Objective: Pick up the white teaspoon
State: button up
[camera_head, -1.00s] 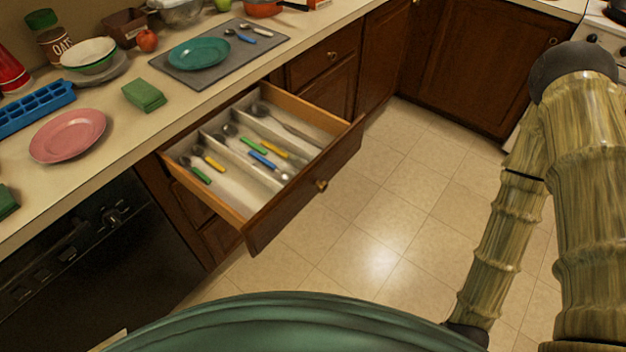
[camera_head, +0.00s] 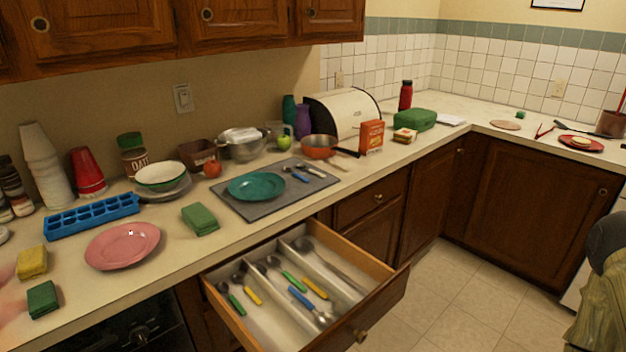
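A small spoon with a pale, whitish handle (camera_head: 316,173) lies on the grey mat, right of the teal plate. It looks like the white teaspoon, though it is small in the picture. A blue-handled spoon (camera_head: 299,177) lies just left of it. The open drawer (camera_head: 384,312) holds several utensils with green, yellow and blue handles, and a larger grey one; I see no clearly white-handled spoon there.
The grey mat (camera_head: 256,208) also bears a teal plate (camera_head: 256,186). A green sponge (camera_head: 200,219), pink plate (camera_head: 122,245) and blue ice tray (camera_head: 92,215) stand to the left. An orange bowl (camera_head: 319,146) is behind the mat. The drawer juts out below the counter.

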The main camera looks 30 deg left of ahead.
aim_at(299, 166)
jog(key=z, duration=0.65)
jog(key=i, duration=2.1)
jog(key=u, duration=2.55)
